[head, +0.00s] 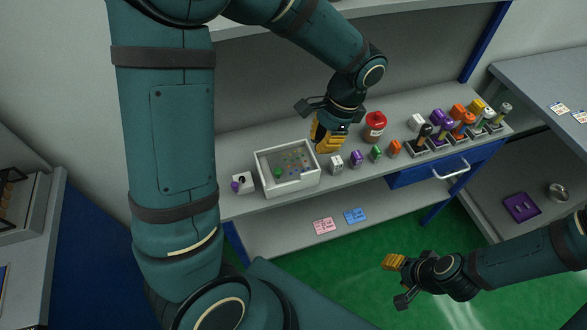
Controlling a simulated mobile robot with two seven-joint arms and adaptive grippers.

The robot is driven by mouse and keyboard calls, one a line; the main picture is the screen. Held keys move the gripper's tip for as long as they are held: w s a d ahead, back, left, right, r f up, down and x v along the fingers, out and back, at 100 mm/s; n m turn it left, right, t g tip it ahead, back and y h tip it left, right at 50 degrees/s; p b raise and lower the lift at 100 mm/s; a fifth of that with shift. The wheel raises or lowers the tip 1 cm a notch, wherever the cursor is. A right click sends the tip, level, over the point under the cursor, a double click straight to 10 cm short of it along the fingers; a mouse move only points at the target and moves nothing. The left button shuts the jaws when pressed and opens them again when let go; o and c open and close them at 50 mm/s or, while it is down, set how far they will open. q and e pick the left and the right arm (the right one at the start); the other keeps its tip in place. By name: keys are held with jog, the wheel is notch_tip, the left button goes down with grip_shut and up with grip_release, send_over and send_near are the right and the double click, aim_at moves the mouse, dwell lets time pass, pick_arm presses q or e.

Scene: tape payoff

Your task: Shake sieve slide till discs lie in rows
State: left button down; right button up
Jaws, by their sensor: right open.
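The sieve slide appears to be the white-rimmed box (303,184) with a grey floor on the workbench. Several small coloured discs (293,160) lie on its floor, mostly toward the right; they are too small to tell whether they form rows. A larger green piece (278,172) is near the front left of the floor. My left gripper (327,143) points down by the box's back right corner; I cannot tell whether it touches the box or how far its yellow fingers are apart. My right gripper (394,280) is open and empty, low in front of the bench above the green floor.
Small coloured blocks (357,158) stand in a row right of the box, with a red-lidded jar (374,126) behind. Several handled tools (461,120) stand in holders further right. A white block with a purple knob (242,183) sits left. A blue drawer (440,168) hangs below.

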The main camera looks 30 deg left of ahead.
pick_arm(q)
jog(key=m, duration=0.1)
jog(key=b, duration=0.3)
send_near(288, 178)
jog(key=shift+y, duration=0.3)
jog(key=f, duration=0.2)
jog(key=d+f, duration=0.1)
jog(key=f, duration=0.2)
jog(key=shift+w+d+f, duration=0.35)
jog(key=shift+s+a, duration=1)
jog(key=shift+a, duration=0.15)
jog(key=shift+s+a+f, duration=0.1)
jog(key=shift+a, duration=0.05)
pick_arm(e)
jog(key=f, duration=0.3)
jog(key=shift+w+f, duration=0.25)
jog(key=shift+f, duration=0.05)
